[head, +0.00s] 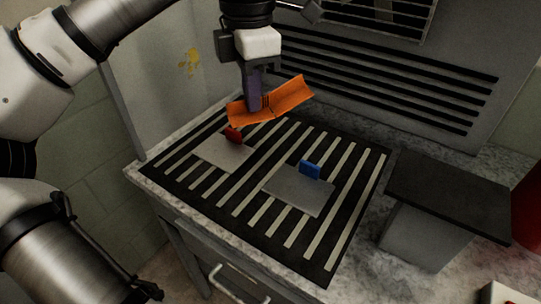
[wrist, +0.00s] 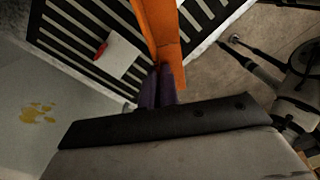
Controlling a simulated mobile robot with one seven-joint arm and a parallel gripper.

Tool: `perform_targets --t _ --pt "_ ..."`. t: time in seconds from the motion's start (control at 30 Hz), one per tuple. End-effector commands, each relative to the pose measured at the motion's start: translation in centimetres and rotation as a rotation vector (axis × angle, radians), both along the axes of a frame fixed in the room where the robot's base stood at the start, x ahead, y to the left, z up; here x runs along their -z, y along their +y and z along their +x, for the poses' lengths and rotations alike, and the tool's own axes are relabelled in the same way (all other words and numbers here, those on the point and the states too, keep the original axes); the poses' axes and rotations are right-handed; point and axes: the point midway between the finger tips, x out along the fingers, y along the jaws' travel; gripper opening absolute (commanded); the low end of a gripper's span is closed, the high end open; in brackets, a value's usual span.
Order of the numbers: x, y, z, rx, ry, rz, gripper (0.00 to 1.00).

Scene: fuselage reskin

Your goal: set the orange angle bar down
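The orange angle bar (head: 286,98) is in my gripper (head: 254,106), held above the back of a black-and-white striped surface. The bar is tilted, its right end higher in the head view. In the wrist view the bar (wrist: 160,30) runs up from the dark fingers (wrist: 157,84), which look closed on it. The finger faces against the bar are partly hidden.
On the striped surface (head: 326,262) lie a pale plate with a red tab (head: 232,135) and another plate with a blue tab (head: 309,171). A dark-topped block (head: 450,192) stands at the right. A slatted panel (head: 400,85) rises behind.

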Motion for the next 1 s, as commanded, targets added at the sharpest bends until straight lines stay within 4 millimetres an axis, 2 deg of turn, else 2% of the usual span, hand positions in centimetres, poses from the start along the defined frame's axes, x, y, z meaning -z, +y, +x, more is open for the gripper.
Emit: perform_targets --t 0.1,0.2,0.33,0.43,0.57,0.9,1.0 --pt "-0.3 2.4 0.4 -0.287 0.000 0.003 0.00" --pt "-0.4 3.7 0.5 -0.458 -0.001 0.004 0.00" --pt "-0.4 4.6 0.6 -0.586 -0.001 0.003 0.00" --pt "0.4 4.9 0.7 -0.621 0.001 0.004 0.00" --pt "3.2 4.9 0.6 -0.622 0.004 0.004 0.00" --pt "12.1 4.8 0.6 -0.620 0.003 0.002 0.00" --pt "13.9 4.8 0.6 -0.619 0.002 0.002 0.00"
